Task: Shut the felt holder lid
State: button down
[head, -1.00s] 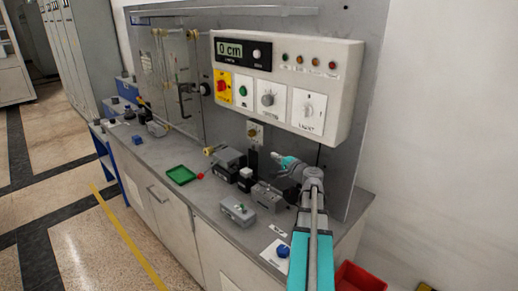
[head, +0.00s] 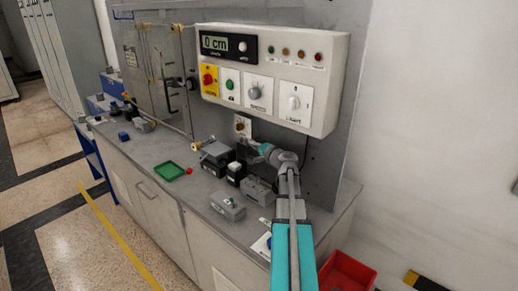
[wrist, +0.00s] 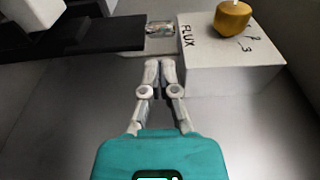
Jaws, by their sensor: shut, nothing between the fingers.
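The felt holder appears to be the small black unit with a white pad (head: 235,167) on the bench in the head view. A dark upright plate (head: 241,152), which looks like its raised lid, stands behind it near the panel. In the wrist view a long black plate (wrist: 75,38) lies at the upper left, with a white block (wrist: 32,12) beyond it. My gripper (head: 254,145) is shut and empty, just right of the dark plate; the wrist view shows its fingertips (wrist: 160,65) together, below the plate's right end. Contact cannot be told.
The FLUX box (wrist: 225,55) with a brass knob (wrist: 233,17) is close right of my fingers. A green tray (head: 170,171) lies left. The control box (head: 270,78) hangs above.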

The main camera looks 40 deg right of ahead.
jog(key=shift+w+d, duration=0.1)
jog(key=shift+w, duration=1.9)
jog(key=shift+s+d, duration=0.15)
jog(key=shift+s, duration=0.05)
